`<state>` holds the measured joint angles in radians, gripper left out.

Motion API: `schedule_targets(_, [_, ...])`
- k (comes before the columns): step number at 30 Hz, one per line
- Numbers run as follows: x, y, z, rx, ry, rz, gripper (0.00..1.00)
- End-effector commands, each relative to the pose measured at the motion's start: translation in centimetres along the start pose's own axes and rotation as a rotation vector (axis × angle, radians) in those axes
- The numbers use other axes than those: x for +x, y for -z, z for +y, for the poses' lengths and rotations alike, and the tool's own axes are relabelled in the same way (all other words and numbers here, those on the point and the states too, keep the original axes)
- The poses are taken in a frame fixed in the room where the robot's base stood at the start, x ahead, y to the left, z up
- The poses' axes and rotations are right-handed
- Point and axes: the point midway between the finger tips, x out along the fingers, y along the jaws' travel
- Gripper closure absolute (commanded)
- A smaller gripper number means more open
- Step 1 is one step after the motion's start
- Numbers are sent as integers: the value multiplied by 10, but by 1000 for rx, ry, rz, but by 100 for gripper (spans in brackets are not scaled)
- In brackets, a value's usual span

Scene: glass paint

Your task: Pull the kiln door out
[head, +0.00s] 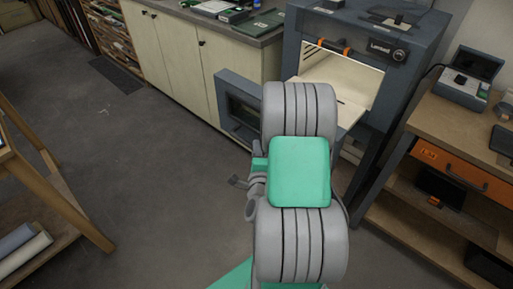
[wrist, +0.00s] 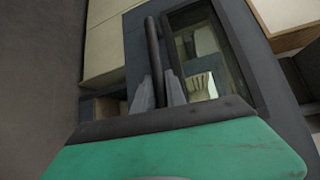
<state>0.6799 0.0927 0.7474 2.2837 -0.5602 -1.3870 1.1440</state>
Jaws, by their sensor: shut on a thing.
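The kiln (head: 392,95) is a dark blue-grey box at the upper right of the head view, its front open on a bright interior. The kiln door (head: 226,97), a dark panel with a window, stands swung out to the left of the opening, partly hidden by my arm. In the wrist view the door (wrist: 245,50) fills the upper right, its window showing pale reflections. My gripper (wrist: 159,90) is shut on the dark upright bar handle (wrist: 153,50), with one finger on each side. My arm hides the gripper in the head view.
A pale shelf (head: 333,100) juts from the kiln opening. Cream cabinets (head: 170,50) stand behind the door. A wooden bench (head: 440,115) with an orange drawer is at right, and a wooden rack (head: 50,190) at left. The grey floor (head: 150,165) between is open.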

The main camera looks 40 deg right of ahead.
Motion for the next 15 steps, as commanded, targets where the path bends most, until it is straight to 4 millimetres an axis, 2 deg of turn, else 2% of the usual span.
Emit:
schedule_targets(1, [0,0,0,1,0,0,83])
schedule_targets(9, [0,-1,0,1,-1,-2,62])
schedule_targets(15, [0,-1,0,0,-1,-3,62])
